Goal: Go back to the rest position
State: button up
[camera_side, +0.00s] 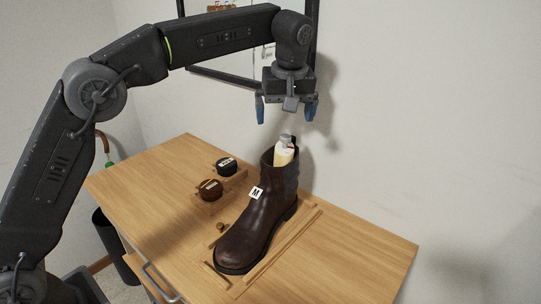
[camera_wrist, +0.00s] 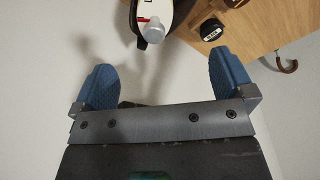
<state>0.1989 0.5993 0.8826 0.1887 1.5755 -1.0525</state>
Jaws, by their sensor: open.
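My gripper (camera_side: 288,110) is open and empty, its blue fingers spread wide. It hangs in the air above the brown boot, apart from it. In the wrist view my gripper (camera_wrist: 166,88) shows nothing between its fingers. The boot (camera_side: 260,215) stands upright on the wooden table, with a white "M" tag (camera_side: 256,193) on its shaft. A pale bottle-like item with a grey top (camera_side: 284,152) sits in the boot's opening. Its grey top also shows in the wrist view (camera_wrist: 153,31). How deep it goes is hidden by the boot.
Two round tins, one dark-lidded (camera_side: 227,167) and one brown (camera_side: 210,189), sit on the table (camera_side: 350,250) left of the boot. Wooden strips border the boot. A wall with a framed panel stands close behind. A black bin (camera_side: 115,245) and a curved handle (camera_side: 103,143) are at the left.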

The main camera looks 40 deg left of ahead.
jog(key=s+a+r+m+t+h, duration=0.1)
jog(key=s+a+r+m, duration=0.15)
jog(key=s, duration=0.45)
jog(key=s+a+r+m+t, duration=0.1)
jog(key=s+a+r+m, duration=0.15)
jog(key=s, duration=0.55)
jog(key=s+a+f+m+t, duration=0.1)
jog(key=s+f+m, duration=0.1)
jog(key=s+f, duration=0.3)
jog(key=s+a+f+m+t+h, duration=0.1)
jog(key=s+f, duration=0.4)
jog(key=s, duration=0.7)
jog(key=shift+f+m, duration=0.25)
jog(key=shift+m, duration=0.65)
jog(key=shift+w+a, duration=0.1)
